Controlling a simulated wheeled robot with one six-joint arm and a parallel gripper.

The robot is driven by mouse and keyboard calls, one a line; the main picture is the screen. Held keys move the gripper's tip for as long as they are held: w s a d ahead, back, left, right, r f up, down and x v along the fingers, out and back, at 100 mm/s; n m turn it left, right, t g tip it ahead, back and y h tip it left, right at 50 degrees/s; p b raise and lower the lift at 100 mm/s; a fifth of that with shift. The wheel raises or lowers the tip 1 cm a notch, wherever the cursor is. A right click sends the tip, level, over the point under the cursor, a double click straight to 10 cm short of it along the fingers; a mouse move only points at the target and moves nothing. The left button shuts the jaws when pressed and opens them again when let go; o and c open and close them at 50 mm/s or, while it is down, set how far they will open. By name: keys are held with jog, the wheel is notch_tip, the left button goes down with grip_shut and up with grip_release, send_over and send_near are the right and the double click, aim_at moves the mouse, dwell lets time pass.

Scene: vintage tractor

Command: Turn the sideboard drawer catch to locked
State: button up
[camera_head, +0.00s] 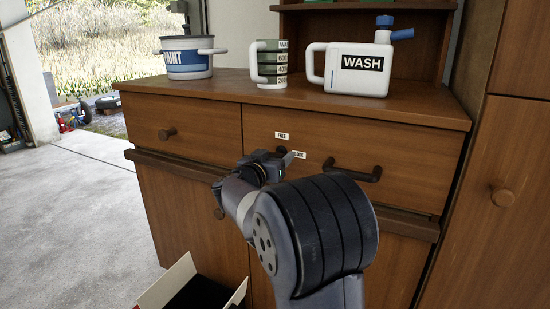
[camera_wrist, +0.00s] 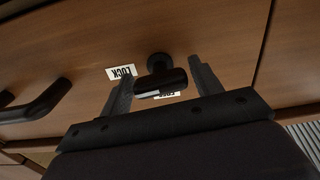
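The sideboard drawer (camera_head: 400,150) is wooden and closed. Its black catch (camera_wrist: 162,82) shows in the wrist view on a round stem. My gripper is open, with one finger on each side of the catch; it shows in the wrist view (camera_wrist: 162,85) and the head view (camera_head: 284,153). I see gaps beside the catch but cannot tell about contact. A LOCK label (camera_wrist: 121,72) is beside the catch, and another label (camera_wrist: 167,95) is partly hidden by it. In the head view, the FREE label (camera_head: 282,136) is above the gripper and the LOCK label (camera_head: 299,155) right of it; the catch is hidden.
A dark drawer handle (camera_head: 357,173) is right of the gripper. A paint pot (camera_head: 187,60), a striped mug (camera_head: 271,68) and a WASH jug (camera_head: 360,75) stand on the sideboard top. An open box (camera_head: 168,285) lies on the floor, lower left.

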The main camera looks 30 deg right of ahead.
jog(key=c, duration=0.7)
jog(key=shift+r+p, duration=0.1)
jog(key=shift+p, duration=0.25)
jog(key=shift+m, duration=0.6)
jog(key=o, duration=1)
jog(key=p+v, duration=0.2)
jog(key=v, duration=0.9)
jog(key=shift+p, duration=0.4)
jog(key=shift+d, duration=0.1)
